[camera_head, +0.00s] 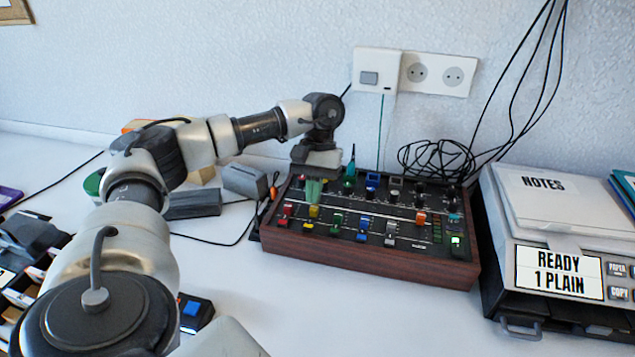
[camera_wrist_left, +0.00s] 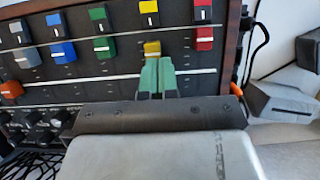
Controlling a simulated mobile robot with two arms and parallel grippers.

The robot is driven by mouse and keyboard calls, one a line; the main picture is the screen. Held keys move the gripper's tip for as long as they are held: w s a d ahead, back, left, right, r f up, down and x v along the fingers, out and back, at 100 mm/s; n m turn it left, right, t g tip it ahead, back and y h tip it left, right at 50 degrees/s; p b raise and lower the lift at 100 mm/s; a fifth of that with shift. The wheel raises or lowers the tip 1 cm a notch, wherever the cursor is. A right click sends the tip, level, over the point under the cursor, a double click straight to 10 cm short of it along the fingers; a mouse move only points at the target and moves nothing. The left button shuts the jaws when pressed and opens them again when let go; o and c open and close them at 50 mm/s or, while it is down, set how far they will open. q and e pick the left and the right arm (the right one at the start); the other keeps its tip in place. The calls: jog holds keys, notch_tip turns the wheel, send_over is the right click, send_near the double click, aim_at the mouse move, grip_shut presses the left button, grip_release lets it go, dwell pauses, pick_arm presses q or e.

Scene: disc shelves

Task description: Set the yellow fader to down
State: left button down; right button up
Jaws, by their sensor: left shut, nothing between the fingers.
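The control panel (camera_head: 365,262), a black box with wooden sides, lies on the white table. Its yellow fader cap (camera_head: 314,211) sits toward the near part of its slot, beside the red fader cap (camera_head: 287,210). In the left wrist view the yellow fader cap (camera_wrist_left: 152,49) is between the red cap (camera_wrist_left: 204,38) and the green cap (camera_wrist_left: 102,48). My left gripper (camera_head: 313,188) is shut and empty, its green fingertips just at the far side of the yellow cap. The fingertips (camera_wrist_left: 157,66) appear right beside the cap; I cannot tell whether they touch it. My right gripper is out of view.
A machine with a "READY 1 PLAIN" display (camera_head: 559,272) stands close on the right. Grey blocks (camera_head: 245,181) and cables lie left of the panel. A coil of black cable (camera_head: 437,160) lies behind it. The table in front of the panel is clear.

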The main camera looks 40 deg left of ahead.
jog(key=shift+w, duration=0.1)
pick_arm(q)
jog(key=shift+r, duration=0.1)
jog(key=p+v, duration=0.3)
jog(key=v, duration=0.7)
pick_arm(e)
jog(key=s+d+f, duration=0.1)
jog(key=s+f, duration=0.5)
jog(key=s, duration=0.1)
pick_arm(q)
jog(key=f+b, duration=0.1)
jog(key=f, duration=0.1)
jog(key=d+f+b, duration=0.1)
jog(key=f, duration=0.1)
jog(key=x, duration=0.6)
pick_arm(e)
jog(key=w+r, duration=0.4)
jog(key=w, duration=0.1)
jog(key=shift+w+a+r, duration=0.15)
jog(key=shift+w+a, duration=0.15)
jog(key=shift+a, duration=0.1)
